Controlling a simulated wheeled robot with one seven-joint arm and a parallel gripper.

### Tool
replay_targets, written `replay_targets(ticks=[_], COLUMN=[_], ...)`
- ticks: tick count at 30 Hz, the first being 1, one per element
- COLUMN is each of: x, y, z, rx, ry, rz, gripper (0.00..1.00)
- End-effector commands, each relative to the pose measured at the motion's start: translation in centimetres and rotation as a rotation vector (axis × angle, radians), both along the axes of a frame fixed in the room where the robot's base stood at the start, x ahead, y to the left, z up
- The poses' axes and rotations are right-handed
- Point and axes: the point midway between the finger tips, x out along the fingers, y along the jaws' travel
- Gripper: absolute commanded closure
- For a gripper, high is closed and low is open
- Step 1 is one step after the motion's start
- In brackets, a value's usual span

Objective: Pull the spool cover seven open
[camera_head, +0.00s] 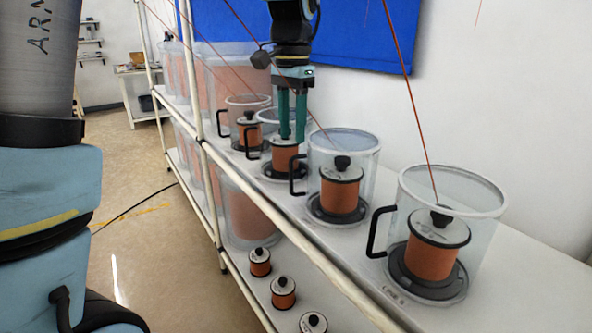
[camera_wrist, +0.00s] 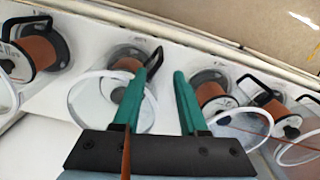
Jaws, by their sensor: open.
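Clear cylindrical spool covers with black side handles stand in a row on the white shelf, each around a copper-coloured spool. In the head view the nearest cover (camera_head: 478,190) has its handle (camera_head: 376,232) on the left; the second cover (camera_head: 343,139) stands behind it. I cannot read which is number seven. My gripper (camera_head: 292,138) is open and points down at the third cover, partly hiding it. In the wrist view my gripper (camera_wrist: 159,76) has nothing between its fingers. A cover rim (camera_wrist: 72,103) shows by the left finger, with a dark handle (camera_wrist: 155,60) close to that fingertip.
A thin copper wire (camera_head: 405,85) runs up from the nearest spool; others slant upward near my arm. White frame rails (camera_head: 300,255) edge the shelf. Small spools (camera_head: 283,292) stand on the lower shelf. The floor (camera_head: 150,250) at left is mostly clear.

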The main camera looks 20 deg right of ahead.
Motion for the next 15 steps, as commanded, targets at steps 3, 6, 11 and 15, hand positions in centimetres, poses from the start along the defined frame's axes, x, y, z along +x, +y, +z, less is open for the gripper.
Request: replay_targets(ticks=[3,6,11,15], x=[0.0,0.0,0.0,0.0], y=[0.1,0.1,0.2,0.2], z=[-1.5,-3.4,-6.4,-8.5], rx=[0.003,0.004,0.003,0.002], ry=[0.003,0.004,0.004,0.003], rz=[0.001,0.002,0.003,0.003], gripper=[0.58,0.58,0.58,0.58])
